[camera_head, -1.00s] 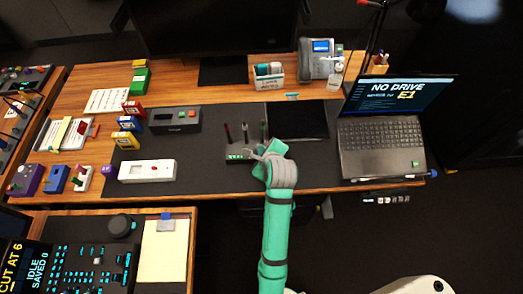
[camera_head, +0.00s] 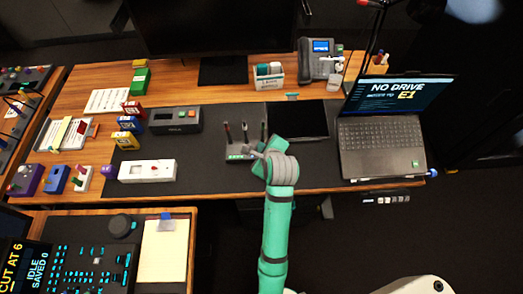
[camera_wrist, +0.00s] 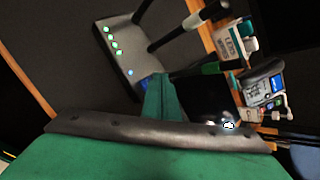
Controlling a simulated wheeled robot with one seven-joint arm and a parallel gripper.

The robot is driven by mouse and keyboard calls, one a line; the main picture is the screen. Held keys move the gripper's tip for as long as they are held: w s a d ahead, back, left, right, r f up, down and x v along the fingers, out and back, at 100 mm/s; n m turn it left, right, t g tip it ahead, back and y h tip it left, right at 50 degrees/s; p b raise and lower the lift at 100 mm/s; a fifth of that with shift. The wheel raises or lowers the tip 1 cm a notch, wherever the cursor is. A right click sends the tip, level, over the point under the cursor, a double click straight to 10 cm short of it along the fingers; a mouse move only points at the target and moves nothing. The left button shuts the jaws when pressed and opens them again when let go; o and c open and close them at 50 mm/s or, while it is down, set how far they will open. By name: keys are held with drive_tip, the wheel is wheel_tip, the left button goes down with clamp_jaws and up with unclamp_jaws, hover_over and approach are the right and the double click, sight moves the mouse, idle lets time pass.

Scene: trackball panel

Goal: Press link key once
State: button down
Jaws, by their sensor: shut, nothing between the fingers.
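A dark box with upright rods and a row of green lights (camera_head: 238,157) stands on the desk mat, like a router. In the wrist view the box (camera_wrist: 118,66) shows several green lights and a small blue spot (camera_wrist: 130,73) near its edge. I see no readable label, so I cannot tell for sure which part is the link key. My gripper (camera_head: 257,152) is shut and empty at the right front side of the box. In the wrist view its green fingers (camera_wrist: 158,100) point toward the blue-spot end. Contact cannot be told.
Rods (camera_wrist: 172,38) rise from the box close to my gripper. A black tablet-like pad (camera_head: 297,119) lies behind to the right, and a laptop (camera_head: 380,148) stands at the right. A white device (camera_head: 147,171) lies left on the mat. Bare mat lies between it and the box.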

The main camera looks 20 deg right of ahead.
drive_tip(key=shift+r, duration=2.45)
drive_tip(key=s+a+f+n, duration=0.1)
drive_tip(key=f+n, duration=0.1)
drive_tip(key=s+a+f+n, duration=0.1)
drive_tip(key=s+f, duration=0.1)
drive_tip(key=s+a+f+n+t, duration=0.1)
drive_tip(key=s+a+f+n, duration=0.1)
drive_tip(key=f, duration=0.1)
drive_tip(key=shift+s+a+n+h, duration=0.1)
drive_tip(key=shift+s+n+h, duration=0.15)
drive_tip(key=shift+n+h, duration=0.05)
drive_tip(key=s+a+f+n+t, duration=0.1)
drive_tip(key=s+a+f+n, duration=0.2)
drive_tip(key=s+a+n, duration=0.35)
drive_tip(key=s+a+r+n+t, duration=0.2)
drive_tip(key=s+a+r+n, duration=0.1)
drive_tip(key=s+n, duration=0.5)
drive_tip(key=s+a+r+n+t+y, duration=0.1)
drive_tip(key=s+r+n, duration=0.4)
drive_tip(key=s, duration=0.9)
drive_tip(key=a+n+t, duration=0.1)
drive_tip(key=n, duration=0.1)
drive_tip(key=shift+a+n, duration=0.35)
drive_tip(key=shift+a, duration=0.05)
drive_tip(key=shift+r, duration=0.1)
